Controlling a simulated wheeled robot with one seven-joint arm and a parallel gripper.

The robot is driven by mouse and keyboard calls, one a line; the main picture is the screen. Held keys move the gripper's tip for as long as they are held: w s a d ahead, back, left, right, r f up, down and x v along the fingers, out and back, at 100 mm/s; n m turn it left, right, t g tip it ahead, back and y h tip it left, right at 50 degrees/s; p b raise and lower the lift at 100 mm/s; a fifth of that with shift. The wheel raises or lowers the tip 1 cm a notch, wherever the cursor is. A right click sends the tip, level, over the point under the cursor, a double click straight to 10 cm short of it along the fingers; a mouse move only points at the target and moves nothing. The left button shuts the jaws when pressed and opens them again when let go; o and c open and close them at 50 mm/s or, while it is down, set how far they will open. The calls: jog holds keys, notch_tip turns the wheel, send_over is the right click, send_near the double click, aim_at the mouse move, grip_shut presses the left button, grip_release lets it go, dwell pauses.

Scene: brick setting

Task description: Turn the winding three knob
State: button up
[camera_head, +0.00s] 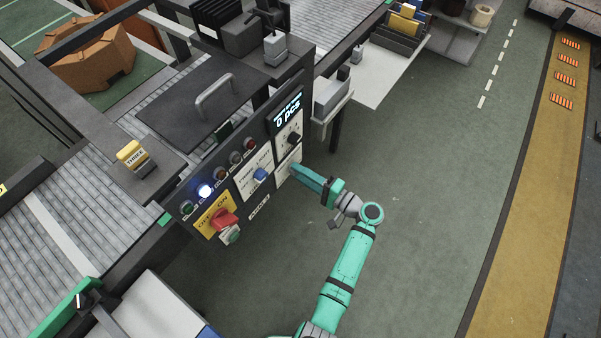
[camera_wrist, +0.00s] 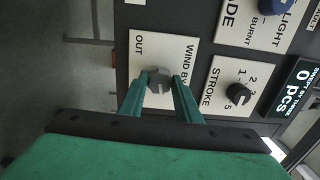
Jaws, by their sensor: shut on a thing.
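The grey knob (camera_wrist: 158,78) sits on a white plate (camera_wrist: 150,52) whose visible lettering reads "WIND BY" and "OUT"; the rest of the lettering is hidden. My gripper (camera_wrist: 158,86) is shut on this knob, with one green finger on each side of it. In the head view my gripper (camera_head: 296,169) reaches the panel's lower right part from the right. It hides the knob there, and only part of the plate (camera_head: 283,172) shows.
A black STROKE knob (camera_wrist: 238,94) sits beside the held knob, near the "0 pcs" display (camera_head: 287,113). A blue knob (camera_head: 260,175), a red switch (camera_head: 222,219) and a lit white lamp (camera_head: 204,191) are further left. The floor right of my arm is clear.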

jog(key=shift+m, duration=1.2)
jog(key=shift+d, duration=0.1)
jog(key=o, duration=1.1)
jog(key=shift+c, duration=0.2)
jog(key=shift+s, duration=0.1)
jog(key=v, duration=1)
jog(key=shift+s+d, duration=0.15)
jog(key=shift+d, duration=0.15)
